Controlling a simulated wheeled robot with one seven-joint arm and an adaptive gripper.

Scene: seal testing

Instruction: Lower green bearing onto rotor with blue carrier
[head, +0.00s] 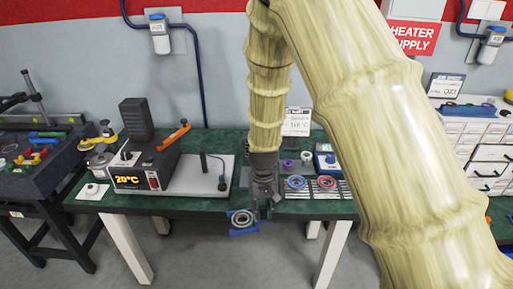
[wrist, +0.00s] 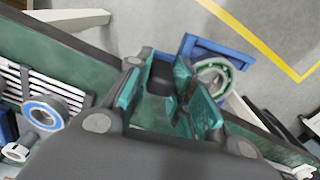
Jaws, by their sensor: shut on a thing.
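My gripper (head: 266,203) hangs at the table's front edge in the head view. It is shut on the blue carrier (head: 243,232), a flat blue piece that sticks out to the left of the fingers. The carrier also shows beyond the teal finger pads in the wrist view (wrist: 225,50). The green bearing (wrist: 214,73), a ring with a green band, sits on the carrier; in the head view it looks small and grey (head: 242,217). Carrier and bearing are in the air over the floor, just off the table edge. I cannot clearly pick out the rotor.
The green table (head: 225,204) holds a heater unit (head: 140,176) reading 20°C with a grey plate. To the right, a blue-ringed bearing (head: 295,182) and a red-ringed bearing (head: 326,182) lie on a slatted rack. White drawers (head: 490,160) stand far right.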

